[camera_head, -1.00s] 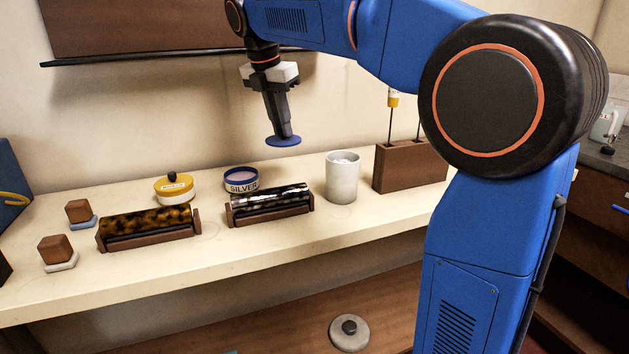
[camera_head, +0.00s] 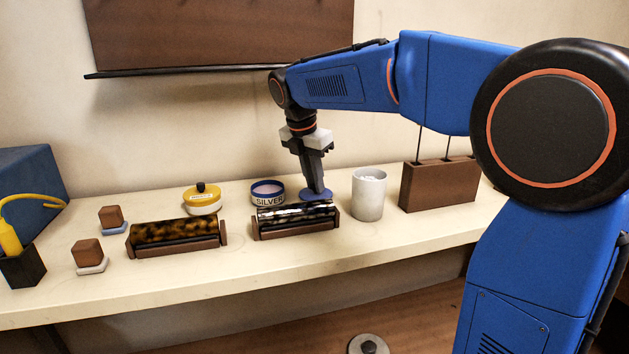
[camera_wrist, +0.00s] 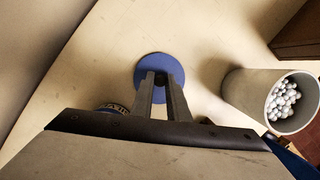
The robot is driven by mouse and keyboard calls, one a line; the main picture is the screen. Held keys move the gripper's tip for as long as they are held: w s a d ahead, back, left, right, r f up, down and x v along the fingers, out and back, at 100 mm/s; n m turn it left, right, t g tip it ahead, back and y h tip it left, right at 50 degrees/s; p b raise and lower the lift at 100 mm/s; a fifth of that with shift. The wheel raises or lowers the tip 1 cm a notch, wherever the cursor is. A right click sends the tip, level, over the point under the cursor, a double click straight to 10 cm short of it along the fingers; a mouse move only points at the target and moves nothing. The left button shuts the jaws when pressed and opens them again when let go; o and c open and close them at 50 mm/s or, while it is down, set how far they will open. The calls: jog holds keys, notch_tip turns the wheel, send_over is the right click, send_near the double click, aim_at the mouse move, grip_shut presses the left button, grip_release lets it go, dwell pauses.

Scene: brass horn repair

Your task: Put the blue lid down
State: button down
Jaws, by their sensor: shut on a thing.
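The blue lid (camera_head: 317,195) is a flat round disc with a dark knob. My gripper (camera_head: 314,186) is shut on the knob and points down, with the lid beneath its fingertips. In the wrist view the lid (camera_wrist: 160,78) lies flat below the fingers (camera_wrist: 161,82). It is at or just above the shelf; I cannot tell whether it touches. The open tub marked SILVER (camera_head: 268,194), white with a blue rim, stands just left of the lid. Its rim partly shows in the wrist view (camera_wrist: 113,107).
A rack with a dark shiny roll (camera_head: 296,216) stands in front of the lid. A white cup (camera_head: 369,196), holding pale beads, stands to the right, before a brown wooden block (camera_head: 437,184). A yellow-lidded tub (camera_head: 202,199) and a tortoiseshell roll (camera_head: 175,231) are left. The shelf front (camera_head: 260,275) is clear.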

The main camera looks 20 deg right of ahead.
aim_at(307, 198)
jog(key=shift+f, duration=0.1)
jog(key=c, duration=1.7)
grip_release()
jog(key=v, duration=1.2)
jog(key=shift+a, duration=0.1)
jog(key=shift+s, duration=0.1)
